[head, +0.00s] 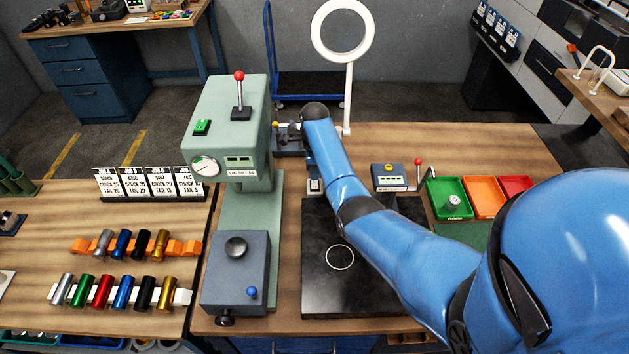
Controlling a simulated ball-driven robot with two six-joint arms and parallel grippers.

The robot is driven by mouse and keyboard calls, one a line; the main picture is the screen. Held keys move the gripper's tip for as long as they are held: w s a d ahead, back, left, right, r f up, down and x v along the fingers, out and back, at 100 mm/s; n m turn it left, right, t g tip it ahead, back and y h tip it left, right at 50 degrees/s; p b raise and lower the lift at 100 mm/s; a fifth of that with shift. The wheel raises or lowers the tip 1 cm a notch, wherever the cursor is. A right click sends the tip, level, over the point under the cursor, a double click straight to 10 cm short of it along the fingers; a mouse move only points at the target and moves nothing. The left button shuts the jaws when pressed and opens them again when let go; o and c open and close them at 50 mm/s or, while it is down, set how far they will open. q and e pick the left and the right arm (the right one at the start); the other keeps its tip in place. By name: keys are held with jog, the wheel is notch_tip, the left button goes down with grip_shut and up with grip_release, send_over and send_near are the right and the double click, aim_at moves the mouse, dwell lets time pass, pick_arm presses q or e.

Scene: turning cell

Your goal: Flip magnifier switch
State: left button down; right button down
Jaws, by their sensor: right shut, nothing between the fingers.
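The magnifier (343,30) is a white ring on a thin upright post at the back of the bench. The foot of its post is beside my right wrist. A small dark block with a white face (315,187), which looks like a switch, sits at the back edge of the black mat. I cannot tell its position. My right arm reaches across the bench from the right. My right gripper (290,133) is shut and empty, small and dark at the back of the bench, partly lost among dark parts there. My left gripper is not in view.
A green machine (225,130) with a red-knobbed lever stands left of my right arm. A small gauge box (388,177) and coloured bins (484,195) lie right. Coloured cylinders (103,291) lie on racks at left.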

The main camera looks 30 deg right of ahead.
aim_at(315, 182)
notch_tip(315, 182, up, 5)
jog(key=p, duration=0.4)
jog(key=shift+r, duration=0.2)
jog(key=shift+f, duration=0.1)
dwell(0.5)
